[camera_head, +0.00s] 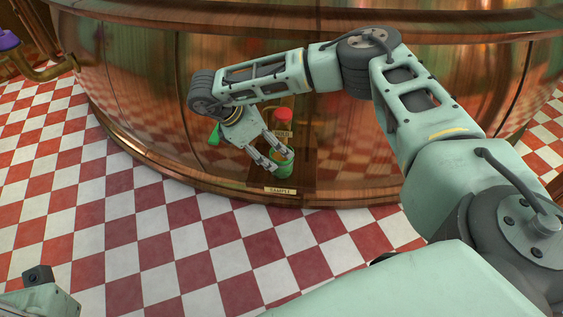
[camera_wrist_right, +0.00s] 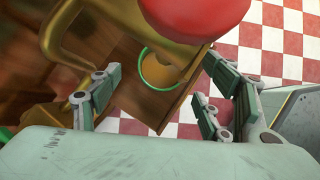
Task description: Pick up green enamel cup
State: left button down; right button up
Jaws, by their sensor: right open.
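The green enamel cup (camera_head: 284,168) stands on a small wooden shelf at the front of the copper kettle in the head view, partly covered by my gripper. In the right wrist view the cup (camera_wrist_right: 161,69) shows as a green rim around a brownish inside, seen from above. My right gripper (camera_head: 277,161) is open, with its fingers close to the cup. In the right wrist view its fingers (camera_wrist_right: 160,92) spread to both sides and the cup appears between and beyond them. I cannot tell whether they touch it.
A brass tap with a red knob (camera_head: 284,115) stands above the cup; the knob (camera_wrist_right: 195,15) looms large in the right wrist view. A "SAMPLE" plate (camera_head: 280,190) marks the shelf's front edge. The copper kettle (camera_head: 140,110) curves behind. The red-and-white checked floor (camera_head: 130,240) is clear.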

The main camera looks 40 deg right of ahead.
aim_at(282, 162)
jog(key=b+x, duration=0.1)
jog(key=x, duration=0.3)
jog(key=shift+a, duration=0.15)
jog(key=shift+c, duration=0.7)
jog(key=c, duration=1.5)
